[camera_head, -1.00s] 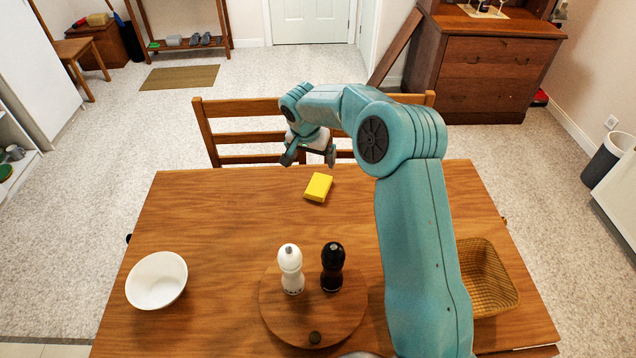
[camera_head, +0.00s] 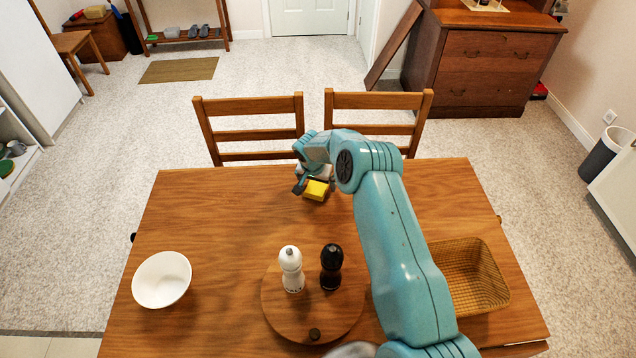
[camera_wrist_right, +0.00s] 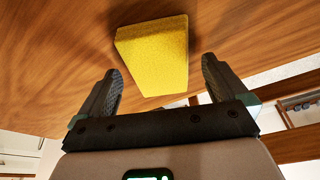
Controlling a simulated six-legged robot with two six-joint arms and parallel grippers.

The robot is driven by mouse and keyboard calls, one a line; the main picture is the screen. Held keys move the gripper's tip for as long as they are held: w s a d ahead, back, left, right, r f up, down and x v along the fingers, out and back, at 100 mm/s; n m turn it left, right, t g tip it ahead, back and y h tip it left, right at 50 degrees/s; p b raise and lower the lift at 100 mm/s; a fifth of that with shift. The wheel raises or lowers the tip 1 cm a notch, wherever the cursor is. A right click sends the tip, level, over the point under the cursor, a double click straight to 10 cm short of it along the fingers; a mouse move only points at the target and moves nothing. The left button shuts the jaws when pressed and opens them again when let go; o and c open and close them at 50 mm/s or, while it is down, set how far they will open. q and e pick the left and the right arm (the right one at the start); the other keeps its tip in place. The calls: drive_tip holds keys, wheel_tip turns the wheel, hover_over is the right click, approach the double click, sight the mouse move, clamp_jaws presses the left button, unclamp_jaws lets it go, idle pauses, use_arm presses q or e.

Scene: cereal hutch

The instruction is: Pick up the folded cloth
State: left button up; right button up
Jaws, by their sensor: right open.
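The folded cloth is a small yellow block-like piece (camera_head: 316,190) on the far part of the wooden table. It also shows in the right wrist view (camera_wrist_right: 155,55), lying beyond my fingertips and roughly between their lines. My right gripper (camera_head: 314,187) is low over the table at the cloth, partly covering it in the head view. In the right wrist view my right gripper (camera_wrist_right: 160,82) is open, with one finger on each side and nothing held. The cloth looks just ahead of the fingers; I cannot tell whether they touch it. My left gripper is not in view.
A round wooden board (camera_head: 313,322) carries a white mill (camera_head: 291,268) and a black mill (camera_head: 331,268). A white bowl (camera_head: 161,279) stands at left, a wicker basket (camera_head: 470,275) at right under my arm's side. Two chairs (camera_head: 250,130) stand behind the table. The table's left middle is clear.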

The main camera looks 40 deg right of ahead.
sight(317, 184)
drive_tip(key=shift+w+f, duration=0.15)
drive_tip(key=shift+f, duration=0.05)
drive_tip(key=shift+a+r, duration=0.1)
drive_tip(key=shift+r, duration=0.05)
drive_tip(key=shift+c, duration=0.7)
drive_tip(key=c, duration=1)
drive_tip(key=shift+r, duration=0.3)
wheel_tip(317, 184, up, 19)
drive_tip(key=b, duration=0.3)
drive_tip(key=shift+r, duration=0.2)
